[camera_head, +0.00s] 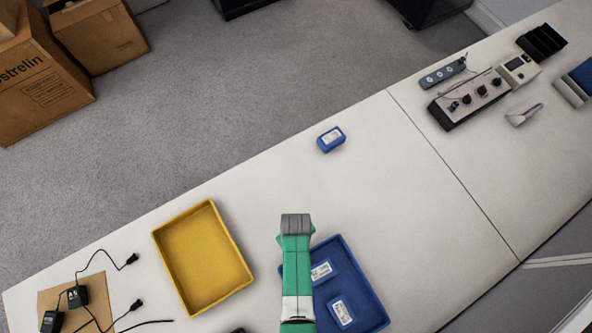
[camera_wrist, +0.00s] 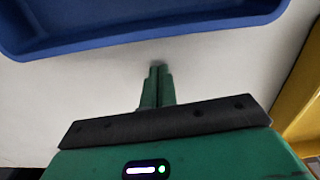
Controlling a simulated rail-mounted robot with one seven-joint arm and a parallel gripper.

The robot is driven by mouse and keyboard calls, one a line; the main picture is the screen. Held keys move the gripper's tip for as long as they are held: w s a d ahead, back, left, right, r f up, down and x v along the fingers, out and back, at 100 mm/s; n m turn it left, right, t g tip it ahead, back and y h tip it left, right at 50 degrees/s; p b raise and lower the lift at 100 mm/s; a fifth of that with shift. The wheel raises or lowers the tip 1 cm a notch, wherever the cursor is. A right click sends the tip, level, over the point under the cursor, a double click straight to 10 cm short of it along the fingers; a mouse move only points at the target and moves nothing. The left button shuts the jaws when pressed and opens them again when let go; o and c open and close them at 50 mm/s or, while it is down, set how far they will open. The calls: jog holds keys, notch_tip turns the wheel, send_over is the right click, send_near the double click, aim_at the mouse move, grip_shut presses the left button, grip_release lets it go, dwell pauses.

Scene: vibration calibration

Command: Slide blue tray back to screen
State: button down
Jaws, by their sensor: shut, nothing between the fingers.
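The blue tray (camera_head: 374,305) lies on the white table at the lower middle of the head view, partly hidden behind my green arm. In the wrist view the tray's outer wall (camera_wrist: 150,42) crosses the top. My gripper (camera_wrist: 158,70) is shut and empty, its fingertips just short of that wall in the picture; I cannot tell whether they touch it. The fingertips are hidden in the head view. I cannot make out a screen for certain.
A yellow tray (camera_head: 203,258) stands left of my arm; its edge (camera_wrist: 299,100) shows at right in the wrist view. A loose blue box (camera_head: 331,139) sits near the far edge. Adapters with cables (camera_head: 77,296) lie lower left. A knobbed device (camera_head: 468,101) stands right.

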aim_at(318, 271)
jog(key=s, duration=0.1)
jog(key=d, duration=0.1)
jog(key=s+p, duration=0.1)
jog(key=shift+s+d+r, duration=0.15)
jog(key=shift+s+d, duration=0.1)
jog(key=shift+s, duration=0.1)
jog(key=shift+s+d, duration=0.3)
jog(key=shift+s, duration=0.05)
jog(key=s+d+p, duration=0.1)
jog(key=s, duration=0.1)
jog(key=s+d+p, duration=0.1)
jog(key=s, duration=0.1)
jog(key=s+d+p, duration=0.1)
jog(key=s+d, duration=0.1)
jog(key=shift+s+p, duration=0.2)
jog(key=shift+p, duration=0.15)
jog(key=shift+s+d, duration=0.15)
jog(key=shift+s, duration=0.1)
jog(key=w+a, duration=0.1)
jog(key=w+a+b, duration=0.1)
jog(key=w, duration=0.1)
jog(key=shift+w+f, duration=0.2)
notch_tip(318, 271, up, 10)
jog(key=p, duration=0.2)
jog(key=shift+r+p, duration=0.15)
jog(key=shift+p, duration=0.2)
